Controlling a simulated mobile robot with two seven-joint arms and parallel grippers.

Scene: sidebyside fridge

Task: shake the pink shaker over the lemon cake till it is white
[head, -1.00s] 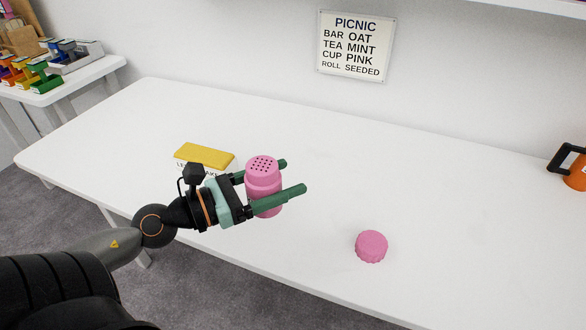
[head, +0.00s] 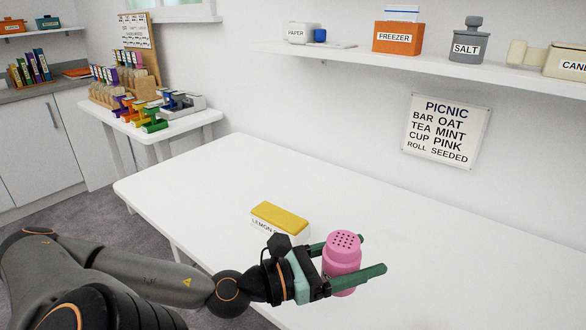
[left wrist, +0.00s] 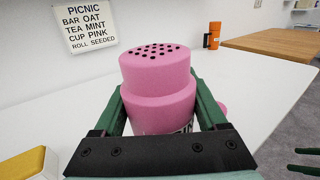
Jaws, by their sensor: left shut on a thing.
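The pink shaker (head: 342,250) has a top with dark holes and is upright between the fingers of my left gripper (head: 362,261), which is shut on it. It fills the middle of the left wrist view (left wrist: 158,85). The lemon cake (head: 280,217) is a long block with a yellow top and a lettered white front, partly hidden by my gripper. It lies on the table left of and behind the shaker; its corner shows in the left wrist view (left wrist: 25,165). Two green fingers of my right gripper (left wrist: 305,161) show apart at the right edge there.
The white table (head: 200,180) is mostly clear. A pink cap (left wrist: 223,108) peeks out behind a finger. A picnic sign (head: 447,131) hangs on the wall, below a shelf (head: 400,68) with labelled containers.

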